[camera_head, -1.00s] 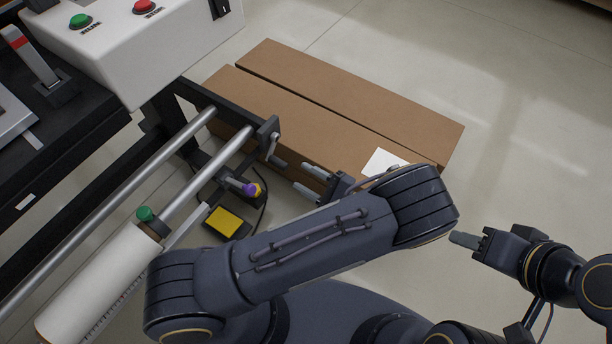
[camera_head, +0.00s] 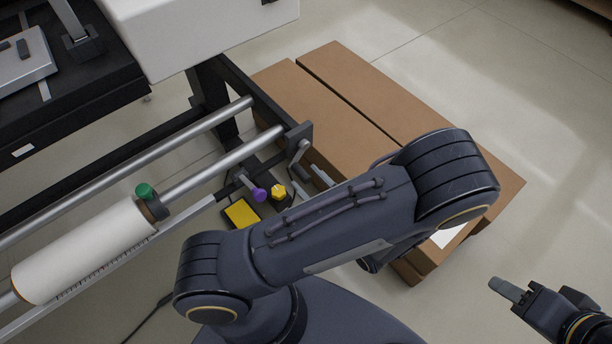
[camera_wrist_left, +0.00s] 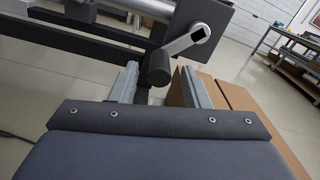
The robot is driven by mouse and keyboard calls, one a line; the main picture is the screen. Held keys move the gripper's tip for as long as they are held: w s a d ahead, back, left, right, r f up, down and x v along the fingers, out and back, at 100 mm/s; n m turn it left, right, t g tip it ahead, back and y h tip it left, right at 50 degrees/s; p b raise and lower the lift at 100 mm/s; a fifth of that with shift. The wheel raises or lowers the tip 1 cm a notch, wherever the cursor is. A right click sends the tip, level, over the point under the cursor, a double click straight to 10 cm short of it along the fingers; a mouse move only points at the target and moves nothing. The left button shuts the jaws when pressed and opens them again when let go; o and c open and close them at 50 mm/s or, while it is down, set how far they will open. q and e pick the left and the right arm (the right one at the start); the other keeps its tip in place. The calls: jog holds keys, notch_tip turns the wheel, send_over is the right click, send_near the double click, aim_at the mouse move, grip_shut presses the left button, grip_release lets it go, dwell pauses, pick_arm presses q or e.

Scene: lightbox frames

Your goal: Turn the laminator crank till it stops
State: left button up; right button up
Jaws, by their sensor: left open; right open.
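The laminator crank (camera_head: 300,153) is a short metal arm on the end plate of the roller frame. In the left wrist view its arm (camera_wrist_left: 187,40) slants down to a dark cylindrical grip (camera_wrist_left: 158,69). My left gripper (camera_head: 309,181) is open, just beside the crank in the head view and partly hidden by my own arm. In the left wrist view its two fingers (camera_wrist_left: 158,84) lie to either side of the grip, with gaps; contact is not visible. My right gripper (camera_head: 509,291) is open and empty at the lower right, over the floor.
Brown cartons (camera_head: 350,100) lie on the floor beyond and right of the crank. A purple knob (camera_head: 258,194), a yellow knob (camera_head: 278,192) and a yellow pedal (camera_head: 241,213) are near the frame.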

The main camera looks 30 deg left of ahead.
pick_arm(q)
jog(key=shift+x, duration=1)
jog(key=shift+c, duration=0.4)
grip_shut()
jog(key=m+p, duration=0.1)
jog(key=p, duration=0.1)
jog(key=s+r+m+p, duration=0.1)
jog(key=shift+a+r+m+p, duration=0.2)
jog(key=shift+r+m+p, duration=0.1)
jog(key=shift+m+p, duration=0.1)
jog(key=shift+s+m+p, duration=0.15)
jog(key=shift+m+p, duration=0.15)
jog(key=shift+m, duration=0.2)
jog(key=shift+f, duration=0.1)
